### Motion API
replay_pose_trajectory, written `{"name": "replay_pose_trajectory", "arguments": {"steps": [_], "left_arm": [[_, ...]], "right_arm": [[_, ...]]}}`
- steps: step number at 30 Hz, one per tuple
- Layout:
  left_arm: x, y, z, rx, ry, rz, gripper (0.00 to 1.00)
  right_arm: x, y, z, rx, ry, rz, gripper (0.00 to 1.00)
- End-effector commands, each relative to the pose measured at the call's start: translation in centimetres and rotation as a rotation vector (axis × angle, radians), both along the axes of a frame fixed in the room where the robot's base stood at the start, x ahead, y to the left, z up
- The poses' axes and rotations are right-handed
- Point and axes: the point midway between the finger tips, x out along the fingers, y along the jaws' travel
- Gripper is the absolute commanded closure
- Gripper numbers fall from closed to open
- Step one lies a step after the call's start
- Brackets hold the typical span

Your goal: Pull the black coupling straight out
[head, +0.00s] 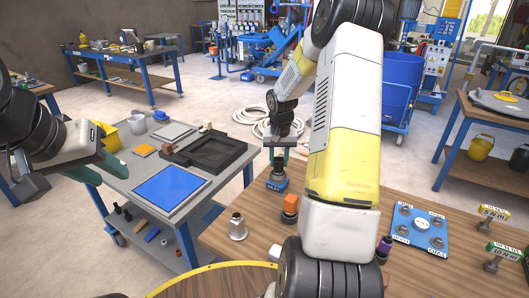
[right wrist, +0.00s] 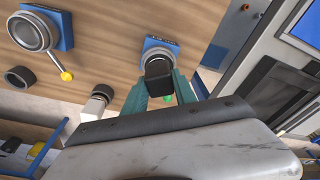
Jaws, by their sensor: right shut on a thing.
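The black coupling (right wrist: 158,70) sits between the teal fingers of my right gripper (right wrist: 160,88) in the right wrist view. It is in line with a round metal socket on a blue block (right wrist: 153,42); I cannot tell whether it is still seated in it. In the head view my right gripper (head: 278,160) is above the same blue block (head: 277,184) on the wooden table, and the coupling is small and dark there. My left gripper (head: 98,172) is empty with its teal fingers apart, over the grey cart at the left.
The grey cart carries a black tray (head: 212,152) and a blue mat (head: 170,189). My right arm hides part of the table.

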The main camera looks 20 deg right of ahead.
Motion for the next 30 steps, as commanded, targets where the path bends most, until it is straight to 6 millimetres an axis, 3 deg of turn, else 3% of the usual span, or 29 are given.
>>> {"name": "replay_pose_trajectory", "arguments": {"steps": [1,4,30], "left_arm": [[0.0,0.0,0.0,0.000,0.000,0.000,0.64],[0.0,0.0,0.0,0.000,0.000,0.000,0.64],[0.0,0.0,0.0,0.000,0.000,0.000,0.64]], "right_arm": [[0.0,0.0,0.0,0.000,-0.001,0.000,0.83],[0.0,0.0,0.1,0.000,-0.001,0.000,1.00],[0.1,0.0,2.8,-0.001,-0.003,0.000,1.00]]}}
